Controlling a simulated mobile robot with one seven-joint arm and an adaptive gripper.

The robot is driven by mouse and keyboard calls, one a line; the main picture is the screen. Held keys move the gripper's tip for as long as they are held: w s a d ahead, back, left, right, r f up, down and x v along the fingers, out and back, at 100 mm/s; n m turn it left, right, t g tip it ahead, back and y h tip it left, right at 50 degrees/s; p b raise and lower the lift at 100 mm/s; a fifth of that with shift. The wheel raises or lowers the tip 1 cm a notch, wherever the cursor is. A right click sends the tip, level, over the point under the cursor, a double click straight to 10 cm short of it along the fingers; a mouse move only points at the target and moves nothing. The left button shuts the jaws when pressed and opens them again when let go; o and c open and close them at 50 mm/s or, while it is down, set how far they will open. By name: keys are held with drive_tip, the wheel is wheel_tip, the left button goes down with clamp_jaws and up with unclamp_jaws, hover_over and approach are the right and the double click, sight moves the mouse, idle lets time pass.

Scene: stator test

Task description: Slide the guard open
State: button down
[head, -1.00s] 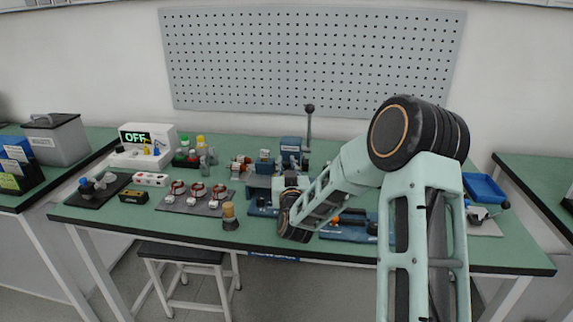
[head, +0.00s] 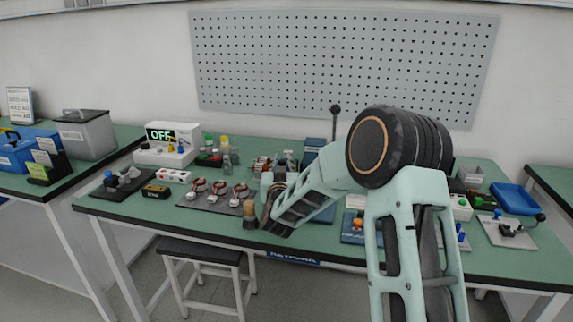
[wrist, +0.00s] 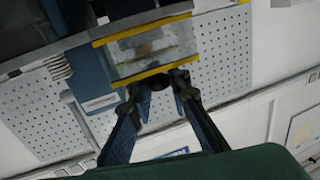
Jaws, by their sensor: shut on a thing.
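The guard (wrist: 152,52) fills the upper middle of the wrist view as a clear, scratched panel with yellow strips along its upper and lower edges. My gripper (wrist: 161,86) has its two fingers at the lower yellow strip, closed on a small dark part of the guard, likely its handle. The exact contact is partly hidden by the fingertips. In the head view my wrist covers the gripper and most of the guard. A blue machine (head: 315,147) with an upright, black-knobbed lever stands on the bench behind my arm.
Left of my wrist, a brown-topped cylinder (head: 249,212) stands close by, beside a grey plate with copper-wound parts (head: 220,189). A white box reading OFF (head: 172,138) stands farther left. A blue tray (head: 513,199) is at the right. A pegboard (head: 345,60) is on the wall.

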drive_tip(key=shift+a+r, duration=0.2)
drive_tip(key=c, duration=1.8)
unclamp_jaws()
drive_tip(key=shift+w+a+f, duration=0.1)
drive_tip(key=shift+o, duration=0.2)
drive_tip(key=shift+s+f, duration=0.1)
drive_tip(key=shift+s, duration=0.1)
drive_tip(key=s, duration=1.1)
drive_tip(key=shift+s+a, duration=0.35)
drive_tip(key=shift+a, duration=0.1)
